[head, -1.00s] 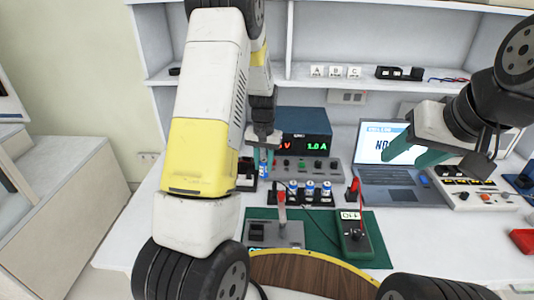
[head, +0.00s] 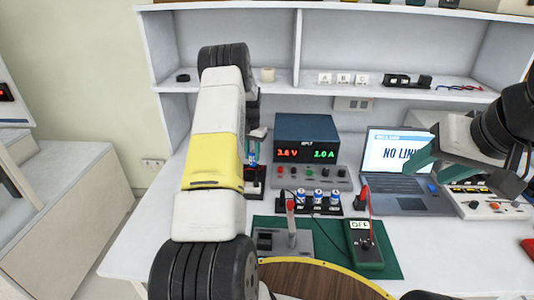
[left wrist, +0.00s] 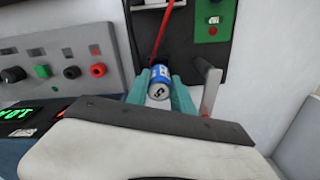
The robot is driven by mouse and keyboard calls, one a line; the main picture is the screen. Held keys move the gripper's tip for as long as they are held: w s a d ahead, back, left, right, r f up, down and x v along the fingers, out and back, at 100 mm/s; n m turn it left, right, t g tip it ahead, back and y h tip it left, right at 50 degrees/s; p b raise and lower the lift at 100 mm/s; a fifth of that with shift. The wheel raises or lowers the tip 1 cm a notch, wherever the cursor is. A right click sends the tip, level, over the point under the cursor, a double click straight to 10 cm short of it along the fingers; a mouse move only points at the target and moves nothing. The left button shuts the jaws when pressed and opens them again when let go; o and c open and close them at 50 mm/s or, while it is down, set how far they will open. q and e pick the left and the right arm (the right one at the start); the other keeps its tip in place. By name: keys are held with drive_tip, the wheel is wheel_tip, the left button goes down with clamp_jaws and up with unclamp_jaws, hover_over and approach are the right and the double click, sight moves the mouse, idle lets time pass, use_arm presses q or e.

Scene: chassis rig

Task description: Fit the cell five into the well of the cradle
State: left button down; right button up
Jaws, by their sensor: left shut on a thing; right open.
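My left gripper (left wrist: 159,92) is shut on a blue and white cell marked 5 (left wrist: 158,82), whose numbered end faces the wrist camera. In the head view my left gripper (head: 252,154) is partly behind my own arm, over a black holder (head: 257,183) that looks like the cradle. In the left wrist view, the black base (left wrist: 185,45) with a red strip and a small green board lies behind the cell. The well is hidden, and I cannot tell whether the cell touches it. My right gripper (head: 424,165) is open and empty, in front of the laptop.
A rack with several blue cells (head: 318,201) stands right of the holder. The power supply (head: 305,138) is behind. A grey device with a red lever (head: 283,240) and a meter reading OFF (head: 365,243) lie on a green mat (head: 325,262). A laptop (head: 395,165) stands right.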

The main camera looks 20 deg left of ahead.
sight(253, 162)
use_arm(q)
wheel_tip(253, 162, down, 4)
drive_tip(key=shift+r, duration=0.2)
drive_tip(key=shift+f, duration=0.2)
